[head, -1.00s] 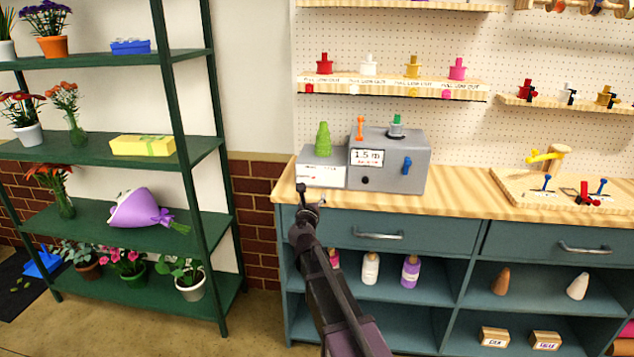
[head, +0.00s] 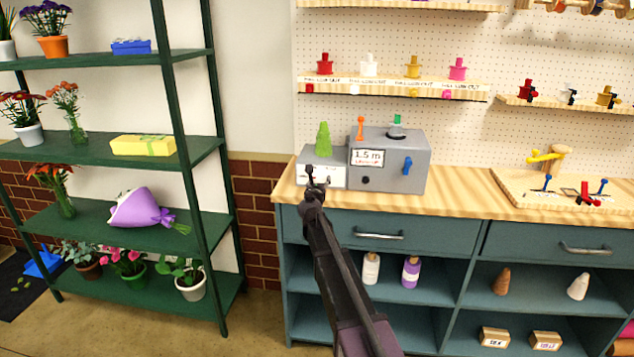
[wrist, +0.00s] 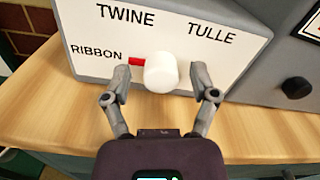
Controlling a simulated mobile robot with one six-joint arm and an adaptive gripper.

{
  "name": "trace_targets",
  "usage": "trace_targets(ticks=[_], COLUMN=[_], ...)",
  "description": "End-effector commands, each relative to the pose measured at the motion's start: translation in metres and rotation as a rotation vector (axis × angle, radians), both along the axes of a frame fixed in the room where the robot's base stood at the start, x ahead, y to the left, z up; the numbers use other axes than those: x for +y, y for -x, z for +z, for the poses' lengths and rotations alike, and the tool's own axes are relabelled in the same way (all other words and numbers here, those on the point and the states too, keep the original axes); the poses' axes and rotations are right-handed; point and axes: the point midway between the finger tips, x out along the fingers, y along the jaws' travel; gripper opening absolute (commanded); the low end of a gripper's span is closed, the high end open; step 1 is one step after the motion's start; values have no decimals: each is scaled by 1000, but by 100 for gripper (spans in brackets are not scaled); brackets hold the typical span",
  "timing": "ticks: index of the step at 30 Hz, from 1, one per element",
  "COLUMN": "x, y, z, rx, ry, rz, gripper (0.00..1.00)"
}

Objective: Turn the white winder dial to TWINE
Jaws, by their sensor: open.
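The white winder dial (wrist: 161,72) is in the middle of the wrist view, on a white label panel (wrist: 222,60) printed TWINE, TULLE and RIBBON. Its red pointer (wrist: 136,61) points left, at RIBBON. My gripper (wrist: 156,80) is open, with one finger to the left of the dial and one to the right. Neither finger clearly touches it. In the head view, my gripper (head: 314,177) is in front of the low left part of the grey winder (head: 392,167) and largely hides the dial.
A green spool (head: 323,140) stands on the winder's low part. An orange lever (head: 361,128) and a blue lever (head: 407,166) are on its taller part. A black knob (wrist: 295,88) is right of the panel. Bare wooden counter (head: 455,195) lies to the right.

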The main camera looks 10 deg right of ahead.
Motion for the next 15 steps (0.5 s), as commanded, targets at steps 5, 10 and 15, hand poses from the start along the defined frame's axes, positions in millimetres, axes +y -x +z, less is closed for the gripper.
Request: trace_targets(ticks=[5,10,15], x=[-1,-1,-1], y=[-2,-2,-2], z=[0,0,0], rx=[0,0,0], ry=[0,0,0], rz=[0,0,0], gripper=[76,76,31])
